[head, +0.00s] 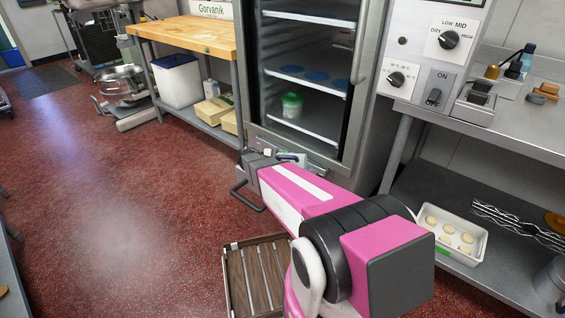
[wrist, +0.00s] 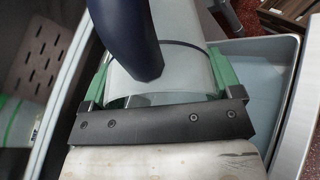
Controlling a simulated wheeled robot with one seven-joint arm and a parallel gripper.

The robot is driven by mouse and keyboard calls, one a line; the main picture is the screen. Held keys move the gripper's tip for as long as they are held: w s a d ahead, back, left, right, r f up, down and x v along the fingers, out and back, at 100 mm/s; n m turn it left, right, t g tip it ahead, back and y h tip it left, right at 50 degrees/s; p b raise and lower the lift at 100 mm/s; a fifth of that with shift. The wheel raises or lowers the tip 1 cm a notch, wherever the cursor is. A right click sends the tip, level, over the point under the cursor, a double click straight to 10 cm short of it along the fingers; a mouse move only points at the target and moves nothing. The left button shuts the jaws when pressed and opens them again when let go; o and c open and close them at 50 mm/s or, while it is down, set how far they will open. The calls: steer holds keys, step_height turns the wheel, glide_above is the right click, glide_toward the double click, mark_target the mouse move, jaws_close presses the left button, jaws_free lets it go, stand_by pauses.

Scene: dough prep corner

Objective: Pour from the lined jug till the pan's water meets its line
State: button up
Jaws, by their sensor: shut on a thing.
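In the wrist view, my gripper (wrist: 160,78) has its green-sided fingers shut around a pale grey cylindrical jug (wrist: 185,65). A thin dark line runs around the jug's body, and its dark blue handle (wrist: 128,35) curves across the front. The jug is over or beside a grey-blue pan (wrist: 270,75), whose rim and inside show at the right. I cannot make out the water level, the pan's line or any stream. In the head view, my gripper (head: 270,158) is low at the foot of the open cabinet; my pink arm hides much there.
The cabinet (head: 357,75) has wire shelves with blue discs and a green-and-white tub (head: 292,105). A slatted wooden crate (head: 233,265) sits on the floor below my arm. A steel bench (head: 540,125) stands right, with a tray of dough balls (head: 480,243) beneath.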

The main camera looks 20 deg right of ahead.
steer(key=shift+a+h, duration=0.15)
steer(key=shift+h, duration=0.15)
steer(key=shift+r, duration=0.15)
stand_by(1.1)
steer(key=shift+r+y, duration=0.25)
steer(key=shift+y, duration=0.65)
steer(key=shift+r+m+t+y, duration=0.15)
steer(key=shift+m+t+y, duration=0.15)
steer(key=shift+t+y, duration=0.55)
steer(key=shift+w+y, duration=0.1)
steer(key=shift+y, duration=0.45)
